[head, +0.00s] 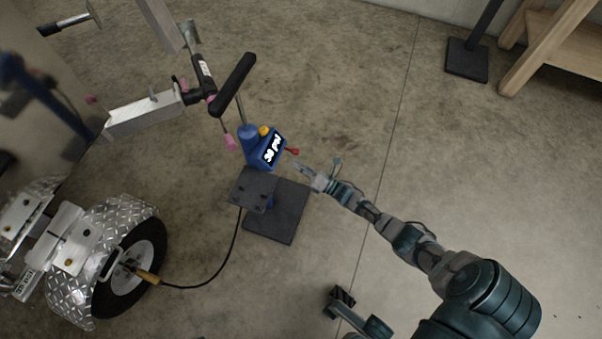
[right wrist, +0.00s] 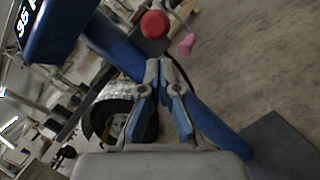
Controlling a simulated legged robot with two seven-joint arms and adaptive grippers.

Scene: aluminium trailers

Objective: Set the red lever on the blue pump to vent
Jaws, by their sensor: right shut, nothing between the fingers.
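The blue pump (head: 250,150) stands on a post with a dark plate, its screen showing white characters. Its red lever (head: 291,151) sticks out from the pump's right side. In the right wrist view the lever's round red end (right wrist: 155,24) shows just beyond the fingertips, and part of the blue pump (right wrist: 58,30) is at upper left. My right gripper (head: 299,167) is close below and right of the lever, apart from it as far as I can tell. In the right wrist view its fingers (right wrist: 166,64) are together and empty.
A black hose (head: 232,250) runs from the pump stand to the trailer wheel (head: 133,265) at left. A wooden bench (head: 550,50) stands at upper right. The floor on the right is clear.

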